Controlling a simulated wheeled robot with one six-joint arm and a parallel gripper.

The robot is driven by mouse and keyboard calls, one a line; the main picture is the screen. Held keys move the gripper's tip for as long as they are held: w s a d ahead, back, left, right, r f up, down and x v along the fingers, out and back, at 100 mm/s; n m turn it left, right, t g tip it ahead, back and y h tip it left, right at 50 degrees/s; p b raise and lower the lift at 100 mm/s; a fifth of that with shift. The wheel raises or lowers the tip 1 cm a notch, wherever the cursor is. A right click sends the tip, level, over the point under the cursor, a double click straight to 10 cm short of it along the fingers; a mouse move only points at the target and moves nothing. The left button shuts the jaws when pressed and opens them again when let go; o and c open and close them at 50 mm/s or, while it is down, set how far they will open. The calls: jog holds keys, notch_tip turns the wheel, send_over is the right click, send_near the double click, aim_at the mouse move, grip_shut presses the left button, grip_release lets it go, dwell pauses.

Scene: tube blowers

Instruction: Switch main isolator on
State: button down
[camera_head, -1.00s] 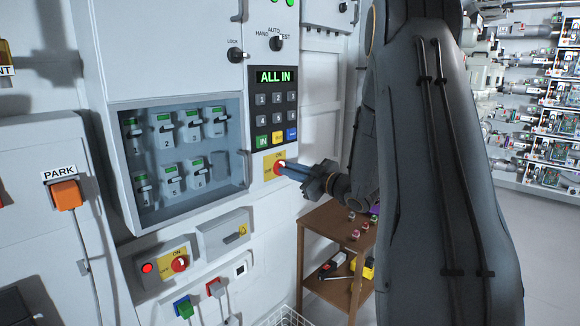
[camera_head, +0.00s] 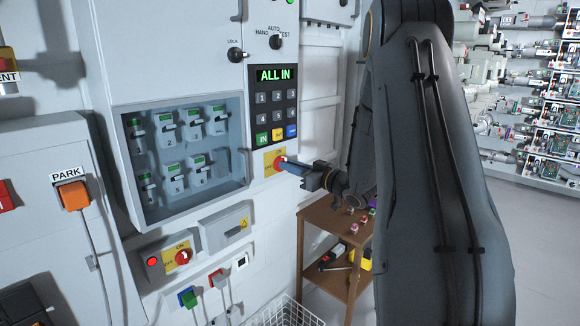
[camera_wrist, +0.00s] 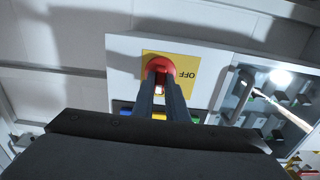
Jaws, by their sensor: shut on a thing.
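The main isolator is a red rotary knob (camera_head: 281,163) on a yellow ON/OFF plate (camera_head: 269,161), below the keypad on the right side of the cabinet. In the wrist view the red knob (camera_wrist: 160,66) sits on the yellow plate (camera_wrist: 191,82), whose OFF word shows. My gripper (camera_head: 289,167) reaches it from the right; its fingers (camera_wrist: 160,82) are shut on the knob. The fingers hide part of the knob, so its exact angle cannot be told.
The keypad panel (camera_head: 275,105) reads ALL IN. A second red knob (camera_head: 183,257) on a yellow plate is lower left, beside a red lamp (camera_head: 152,262). A windowed breaker compartment (camera_head: 185,212) is at left. A wooden trolley (camera_head: 325,218) and wire basket (camera_head: 290,312) stand below.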

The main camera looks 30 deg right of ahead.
jog(key=shift+f, duration=0.1)
jog(key=c, duration=1.8)
grip_release()
jog(key=shift+o, duration=0.2)
jog(key=b+v, duration=0.2)
jog(key=v, duration=0.6)
jog(key=shift+w, duration=0.1)
